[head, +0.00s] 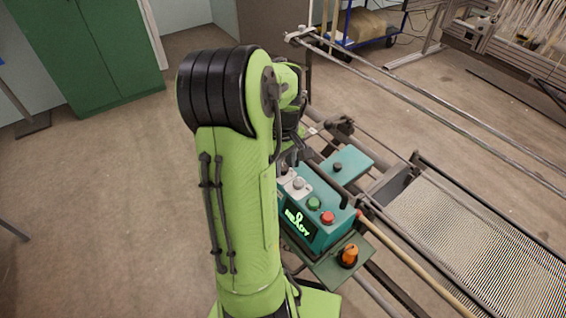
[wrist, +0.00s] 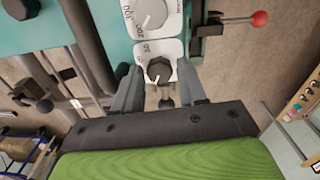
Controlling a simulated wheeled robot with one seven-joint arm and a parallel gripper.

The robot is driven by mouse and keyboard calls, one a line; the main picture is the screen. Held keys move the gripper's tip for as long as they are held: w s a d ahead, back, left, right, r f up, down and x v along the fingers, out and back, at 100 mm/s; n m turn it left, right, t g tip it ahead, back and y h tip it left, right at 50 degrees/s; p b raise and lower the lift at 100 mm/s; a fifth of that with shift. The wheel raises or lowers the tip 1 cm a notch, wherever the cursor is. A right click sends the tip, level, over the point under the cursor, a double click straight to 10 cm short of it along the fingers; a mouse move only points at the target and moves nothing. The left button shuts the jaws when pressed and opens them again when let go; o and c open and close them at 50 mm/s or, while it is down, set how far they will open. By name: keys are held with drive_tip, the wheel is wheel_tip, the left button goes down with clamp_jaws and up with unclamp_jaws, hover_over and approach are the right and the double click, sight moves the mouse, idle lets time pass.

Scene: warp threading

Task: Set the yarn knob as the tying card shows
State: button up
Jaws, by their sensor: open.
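A dark round knob (wrist: 159,70) with a pale pointer sits on a small white plate with printed marks, too small to read surely. A second, larger pale dial (wrist: 150,13) on a white plate lies just beyond it; I cannot tell which of the two is the yarn knob. My gripper (wrist: 160,76) is open, with one finger on each side of the dark knob; contact cannot be told. In the head view my arm hides most of the gripper, and two knobs show on the teal control box (head: 318,232). I cannot make out the tying card.
The box carries a lit green display (head: 297,222), a green button (head: 314,203) and a red button (head: 327,217). An orange-topped object (head: 348,256) stands on a plate beside it. A red-ended lever (wrist: 259,19) juts out at the right in the wrist view. Threads (head: 485,250) stretch to the right.

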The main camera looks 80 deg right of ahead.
clamp_jaws()
drive_tip(key=shift+m, duration=0.4)
drive_tip(key=m, duration=0.2)
drive_tip(key=shift+m, duration=0.4)
drive_tip(key=shift+d+m+p, duration=0.1)
drive_tip(key=shift+m+p, duration=0.3)
drive_tip(key=shift+m, duration=1.7)
unclamp_jaws()
